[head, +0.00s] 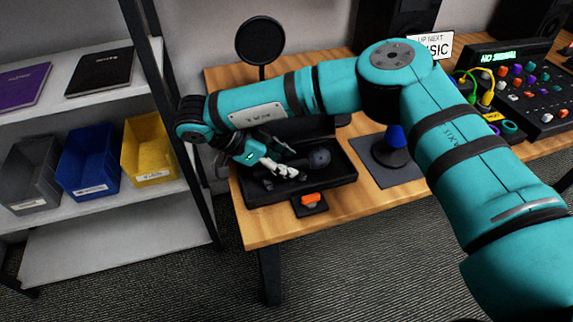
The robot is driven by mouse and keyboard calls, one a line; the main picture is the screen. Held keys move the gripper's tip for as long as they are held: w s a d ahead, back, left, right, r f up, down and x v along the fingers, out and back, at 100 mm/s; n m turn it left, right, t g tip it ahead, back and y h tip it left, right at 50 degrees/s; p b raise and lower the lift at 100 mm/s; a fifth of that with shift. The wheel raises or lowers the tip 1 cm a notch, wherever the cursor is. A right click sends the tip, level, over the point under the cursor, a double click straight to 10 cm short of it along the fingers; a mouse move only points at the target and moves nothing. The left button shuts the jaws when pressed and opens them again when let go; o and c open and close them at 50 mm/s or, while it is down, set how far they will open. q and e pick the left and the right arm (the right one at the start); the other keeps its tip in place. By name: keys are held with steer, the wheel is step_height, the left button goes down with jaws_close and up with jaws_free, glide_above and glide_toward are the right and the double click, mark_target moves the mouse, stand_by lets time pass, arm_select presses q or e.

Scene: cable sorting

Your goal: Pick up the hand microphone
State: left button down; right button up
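The hand microphone (319,158) shows as a dark round head inside a black open tray (335,182) on the wooden table. Its handle is dark against the tray and partly hidden by my gripper, so its outline is hard to follow. My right gripper (285,171) reaches down into the tray, its pale fingers just left of the microphone head. Whether the fingers are apart or closed on the handle is too small and dark to tell. My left gripper is out of view.
A small dark pad with an orange item (311,199) lies at the table's front edge. A dark mat with a blue-topped stand (393,139) is to the right. A round pop filter (261,41) stands behind. Shelves with grey, blue and yellow bins (149,146) are left.

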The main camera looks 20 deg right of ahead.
jaws_close()
steer(key=shift+r, duration=0.1)
